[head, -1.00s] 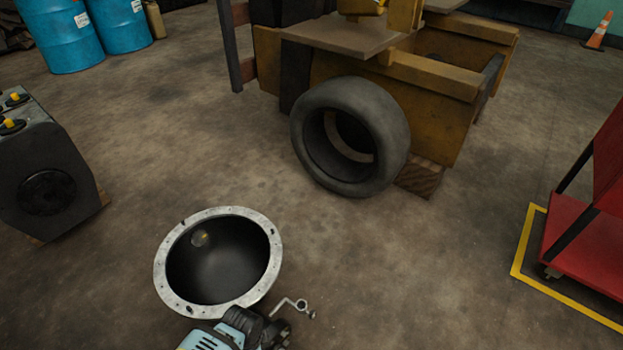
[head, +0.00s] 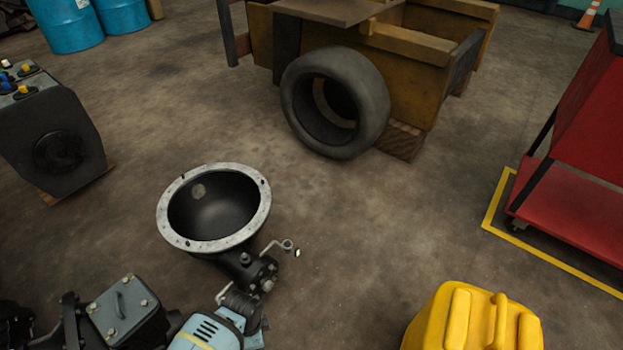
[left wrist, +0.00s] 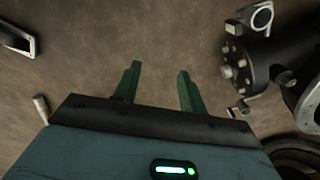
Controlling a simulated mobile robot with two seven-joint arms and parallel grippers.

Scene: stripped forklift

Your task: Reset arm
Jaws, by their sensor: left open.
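My left gripper (left wrist: 157,84) shows in the left wrist view. Its two green fingers are spread apart with nothing between them, and the brown floor lies beyond. I cannot clearly make out either gripper in the head view, and my right gripper is in neither view.
A black bowl-like housing (head: 215,207) with a pale rim stands on the floor, its bolted black neck beside it. A yellow container (head: 475,318) is at bottom right. A tyre (head: 336,103), the forklift body (head: 415,75) and a red cart (head: 568,204) surround open floor.

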